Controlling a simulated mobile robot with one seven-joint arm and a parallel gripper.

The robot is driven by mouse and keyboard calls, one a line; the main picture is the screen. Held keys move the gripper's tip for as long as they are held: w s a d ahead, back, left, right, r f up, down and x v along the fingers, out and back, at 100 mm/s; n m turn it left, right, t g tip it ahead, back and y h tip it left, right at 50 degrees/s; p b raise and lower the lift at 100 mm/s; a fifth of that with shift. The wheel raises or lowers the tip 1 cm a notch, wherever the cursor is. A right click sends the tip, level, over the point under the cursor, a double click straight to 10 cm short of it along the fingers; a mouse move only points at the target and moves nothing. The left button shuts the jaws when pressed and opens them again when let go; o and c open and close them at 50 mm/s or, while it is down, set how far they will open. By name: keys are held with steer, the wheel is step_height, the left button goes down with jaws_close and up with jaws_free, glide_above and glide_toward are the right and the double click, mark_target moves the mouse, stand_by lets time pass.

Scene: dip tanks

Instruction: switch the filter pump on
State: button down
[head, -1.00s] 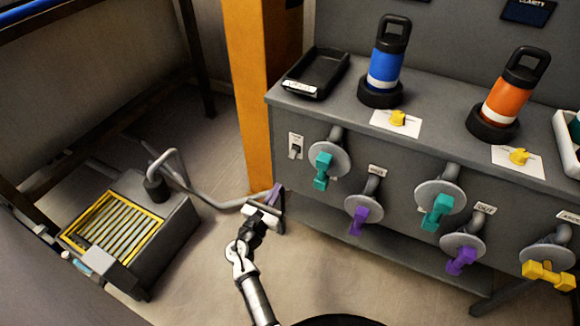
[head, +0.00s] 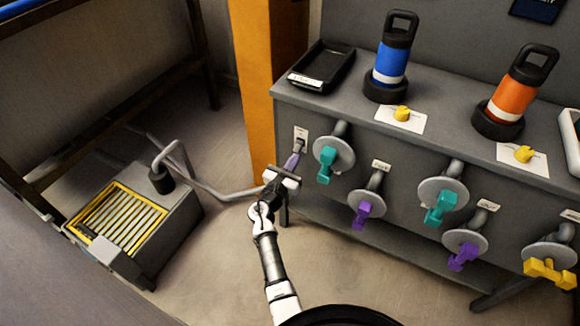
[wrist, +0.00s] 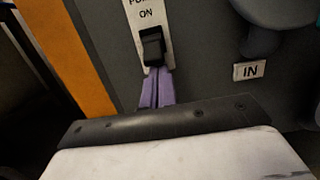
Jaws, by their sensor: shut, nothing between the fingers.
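The pump switch is a black rocker (wrist: 152,47) on a light plate (wrist: 147,17) marked "ON" at its top in the wrist view. In the head view the switch plate (head: 300,135) is at the left end of the grey bench front. My gripper (wrist: 155,76) has purple fingers, closed together with nothing between them. The fingertips are right at the lower edge of the rocker in the wrist view; I cannot tell whether they touch it. In the head view my gripper (head: 295,156) is just below the switch plate, and the rocker is partly hidden there.
A teal-handled valve (head: 326,165) is close to the right of my gripper, with a purple-handled valve (head: 364,207) beyond. An orange post (head: 255,90) stands close on the left. A grey box with a yellow grille (head: 118,220) sits on the floor at left.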

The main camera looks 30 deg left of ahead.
mark_target(296, 153)
steer(key=shift+r+p, duration=0.15)
steer(key=shift+p, duration=0.25)
steer(key=shift+g+p, duration=0.3)
steer(key=shift+p, duration=0.45)
steer(key=shift+s+r+g+p, duration=0.2)
steer(key=shift+r+g+p, duration=0.25)
steer(key=shift+p, duration=1.2)
steer(key=r+p, duration=0.1)
steer(key=p, duration=0.2)
steer(key=r+g+p, duration=0.1)
steer(key=p, duration=0.3)
steer(key=shift+s+g, duration=0.25)
steer(key=shift+s, duration=0.15)
steer(key=shift+f, duration=0.2)
